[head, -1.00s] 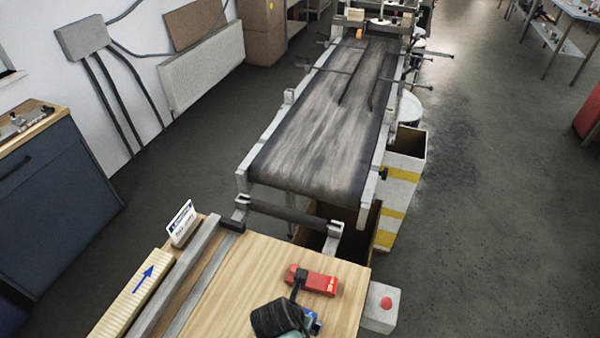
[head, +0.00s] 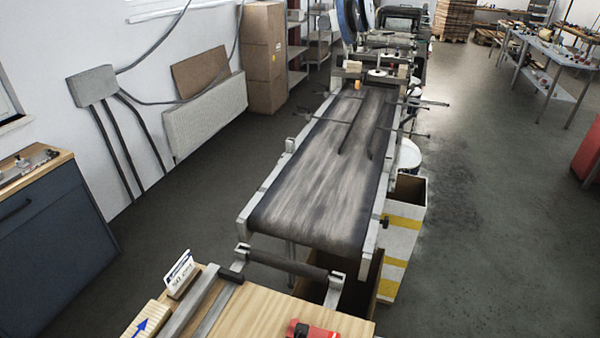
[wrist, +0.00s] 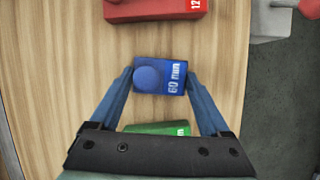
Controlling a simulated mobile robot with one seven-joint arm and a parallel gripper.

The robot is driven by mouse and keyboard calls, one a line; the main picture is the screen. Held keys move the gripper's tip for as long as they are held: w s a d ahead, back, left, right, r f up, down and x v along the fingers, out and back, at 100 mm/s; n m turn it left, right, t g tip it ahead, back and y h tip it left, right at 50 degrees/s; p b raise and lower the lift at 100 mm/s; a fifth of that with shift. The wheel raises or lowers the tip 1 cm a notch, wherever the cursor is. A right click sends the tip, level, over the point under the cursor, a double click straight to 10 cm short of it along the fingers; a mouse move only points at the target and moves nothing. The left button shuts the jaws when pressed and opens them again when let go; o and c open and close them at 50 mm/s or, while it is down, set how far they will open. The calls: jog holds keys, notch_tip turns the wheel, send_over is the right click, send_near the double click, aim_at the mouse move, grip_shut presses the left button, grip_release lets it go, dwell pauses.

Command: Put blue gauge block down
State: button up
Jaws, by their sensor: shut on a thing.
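The blue gauge block (wrist: 173,65), marked "60 mm" with a round blue knob, shows in the wrist view. My gripper (wrist: 160,78) is shut on it, one finger along each side. The block is over the light wooden bench top (wrist: 70,70); whether it touches the wood I cannot tell. A red block (wrist: 155,8) lies beyond it, apart from it. A green block (wrist: 158,129) lies nearer, mostly hidden behind my gripper's body. In the head view my gripper and the blue block are out of frame.
In the head view the red block (head: 314,330) sits on the bench top (head: 258,306). A metal rail (head: 203,305) and a small sign (head: 180,272) stand left. The conveyor belt (head: 322,175) runs away beyond. A red button (wrist: 308,8) is off the bench's right edge.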

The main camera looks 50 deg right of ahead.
jog(key=r+m, duration=0.1)
jog(key=r, duration=0.2)
jog(key=w+r+m, duration=0.1)
jog(key=r, duration=0.3)
jog(key=d+r+m+g+b, duration=0.1)
jog(key=r, duration=0.2)
jog(key=shift+w+r, duration=0.2)
jog(key=a+f+m+g+y, duration=0.1)
jog(key=a+m, duration=0.5)
jog(key=a, duration=0.2)
jog(key=w+a+f+m+g+y+b, duration=0.1)
jog(key=a+f+m+g+y, duration=0.1)
jog(key=a+m, duration=0.4)
jog(key=a+f+m+g+y, duration=0.1)
jog(key=a+m+g, duration=0.1)
jog(key=a+m, duration=0.4)
jog(key=shift+w+a+f, duration=0.1)
jog(key=shift+w+a, duration=0.1)
jog(key=shift+a, duration=0.9)
jog(key=shift+w+a+f, duration=0.1)
jog(key=shift+w+a, duration=0.05)
jog(key=shift+a, duration=0.9)
jog(key=shift+w+m+b, duration=0.15)
jog(key=shift+m+b, duration=0.15)
jog(key=shift+b, duration=0.1)
